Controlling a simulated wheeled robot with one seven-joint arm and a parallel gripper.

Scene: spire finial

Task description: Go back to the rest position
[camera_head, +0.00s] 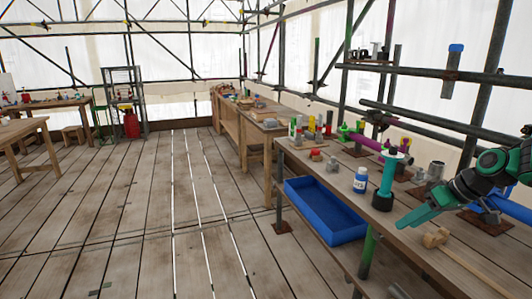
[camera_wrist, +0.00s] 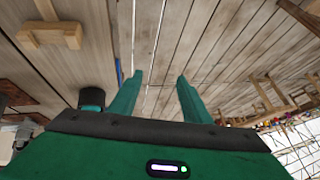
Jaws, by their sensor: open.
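My gripper (camera_head: 404,223) reaches in from the right, low over the front edge of the workbench (camera_head: 340,188). In the wrist view its two green fingers (camera_wrist: 160,78) stand apart with nothing between them. A teal upright piece on a black round base (camera_head: 383,201) stands on the bench behind the fingertips. The gripper appears clear of both.
A white bottle with a blue label (camera_head: 360,182) stands left of the teal piece. A blue bin (camera_head: 318,215) sits below the bench front. Scaffold pipes (camera_head: 430,118) run behind the bench. The plank floor (camera_head: 150,220) to the left is open.

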